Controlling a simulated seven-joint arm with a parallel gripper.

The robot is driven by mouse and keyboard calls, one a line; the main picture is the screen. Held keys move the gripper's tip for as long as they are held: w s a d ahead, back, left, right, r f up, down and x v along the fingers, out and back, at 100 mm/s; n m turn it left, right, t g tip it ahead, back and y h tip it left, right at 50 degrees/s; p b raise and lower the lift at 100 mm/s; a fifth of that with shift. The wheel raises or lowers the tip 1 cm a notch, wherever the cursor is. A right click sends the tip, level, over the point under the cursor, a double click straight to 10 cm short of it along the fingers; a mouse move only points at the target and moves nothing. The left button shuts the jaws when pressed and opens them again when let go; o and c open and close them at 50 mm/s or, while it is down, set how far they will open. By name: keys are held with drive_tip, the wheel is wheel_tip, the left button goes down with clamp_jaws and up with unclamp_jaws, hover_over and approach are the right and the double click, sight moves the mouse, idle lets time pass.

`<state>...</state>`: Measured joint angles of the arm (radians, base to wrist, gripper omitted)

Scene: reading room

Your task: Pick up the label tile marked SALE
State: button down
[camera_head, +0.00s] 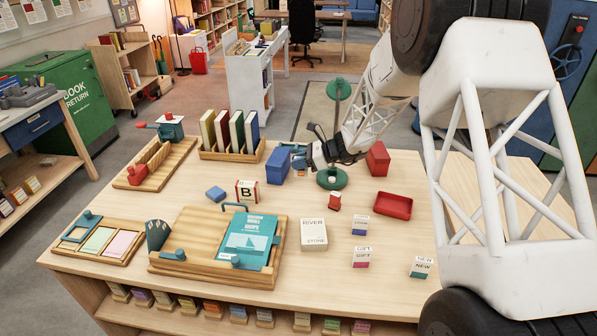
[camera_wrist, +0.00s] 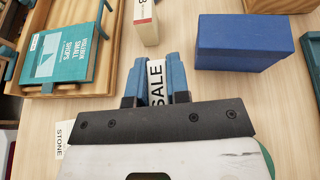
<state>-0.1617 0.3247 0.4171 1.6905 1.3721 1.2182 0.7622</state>
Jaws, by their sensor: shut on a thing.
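The SALE tile (camera_wrist: 157,82) is white with black letters. In the wrist view it stands between the two blue fingers of my gripper (camera_wrist: 156,85), which are shut on it. The lower part of the tile is hidden by the dark gripper plate. In the head view my gripper (camera_head: 299,156) is over the table (camera_head: 300,283), just right of a blue box (camera_head: 278,167); I cannot make out the tile there. The picture does not clearly show how high the tile is held.
A block marked B (camera_head: 246,191), a teal book (camera_head: 250,238) on a wooden tray (camera_head: 190,240) and a RIVER STONE block (camera_head: 313,235) are nearby. Label blocks, such as NEW (camera_head: 422,267), stand front right. A red tray (camera_head: 394,206) and red box (camera_head: 377,160) lie to the right.

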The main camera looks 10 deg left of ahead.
drive_tip(key=shift+r, duration=0.45)
idle(0.4)
